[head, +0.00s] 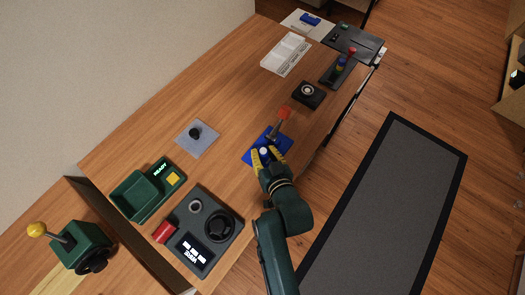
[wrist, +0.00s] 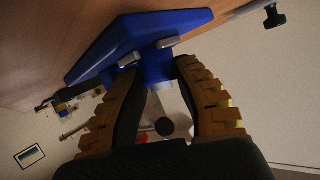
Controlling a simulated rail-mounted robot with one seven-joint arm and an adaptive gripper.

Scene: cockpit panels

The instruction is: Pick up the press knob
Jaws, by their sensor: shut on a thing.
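My gripper (head: 265,157), with yellow-padded fingers, is at the near end of a blue base plate (head: 279,141). Its fingers close on a small blue piece with a pale top (head: 264,151). In the wrist view my gripper (wrist: 156,72) has its fingertips on either side of this blue piece (wrist: 153,64), in front of the blue plate (wrist: 190,18). A grey lever with a red-orange top (head: 284,113) rises beside the gripper. A black knob (head: 196,132) stands on a grey plate to the left. I cannot tell which part is the press knob.
A green tray with a yellow button (head: 148,190) and a dark console (head: 206,228) lie at the near left. A black square unit (head: 309,94), a white tray (head: 286,54) and a dark rack (head: 338,68) stand beyond. Bare wood lies between them.

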